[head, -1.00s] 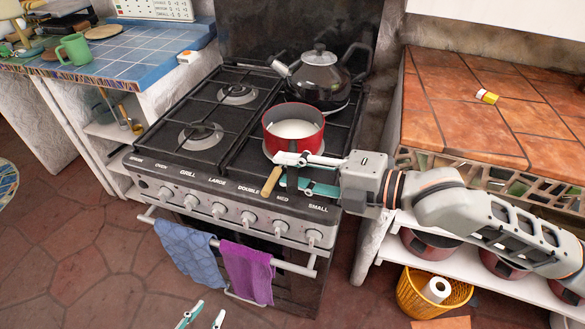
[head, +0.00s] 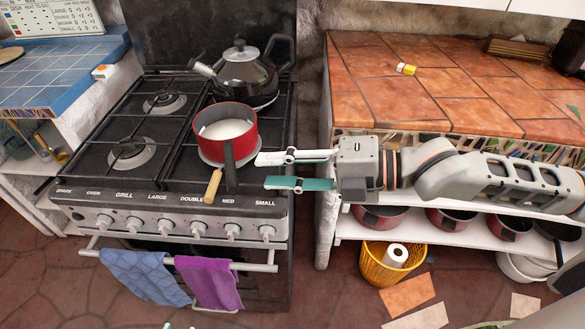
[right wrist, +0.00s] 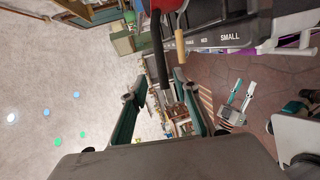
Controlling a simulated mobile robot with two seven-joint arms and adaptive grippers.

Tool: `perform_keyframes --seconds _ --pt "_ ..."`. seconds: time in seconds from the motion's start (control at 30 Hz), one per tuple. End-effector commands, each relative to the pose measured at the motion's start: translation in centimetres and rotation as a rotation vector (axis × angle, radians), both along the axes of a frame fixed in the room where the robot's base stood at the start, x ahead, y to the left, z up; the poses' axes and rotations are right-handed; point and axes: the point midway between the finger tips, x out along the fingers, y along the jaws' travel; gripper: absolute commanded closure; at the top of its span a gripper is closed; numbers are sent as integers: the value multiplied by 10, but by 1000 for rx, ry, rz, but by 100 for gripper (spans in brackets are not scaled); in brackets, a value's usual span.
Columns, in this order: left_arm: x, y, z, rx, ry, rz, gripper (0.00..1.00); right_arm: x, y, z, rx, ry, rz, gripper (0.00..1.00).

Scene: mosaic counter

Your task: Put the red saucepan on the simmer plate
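The red saucepan (head: 243,124), holding white liquid, stands upright over the grey disc of the simmer plate (head: 212,161) on the hob's front right burner; it appears to rest on it, though their contact is hidden. The pan's black handle (head: 230,170) points to the front, beside the plate's wooden handle (head: 212,186). My right gripper (head: 262,171) is open and empty, just right of the black handle and apart from it. In the right wrist view, the black handle (right wrist: 156,60) shows beyond the spread fingers. My left gripper (right wrist: 241,95) is open and empty, low in front of the stove.
A black kettle (head: 245,72) stands on the burner behind the pan. The left burners are free. Knobs and a towel rail (head: 180,262) line the stove's front. The tiled counter (head: 450,100) at the right is mostly clear, with shelves of pots beneath.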

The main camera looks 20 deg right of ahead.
Motion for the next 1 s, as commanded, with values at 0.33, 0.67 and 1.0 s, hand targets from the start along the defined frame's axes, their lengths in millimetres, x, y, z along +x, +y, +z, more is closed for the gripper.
perform_keyframes --seconds 0.33,0.67,1.0 --pt "1 0 -1 4 -2 -1 67 -12 -24 6 -1 -1 -1 70" --pt "2 1 -1 5 -3 -1 67 -13 -25 7 0 -1 0 70" --pt "2 2 0 5 -4 1 67 -12 -25 7 0 -1 0 70"
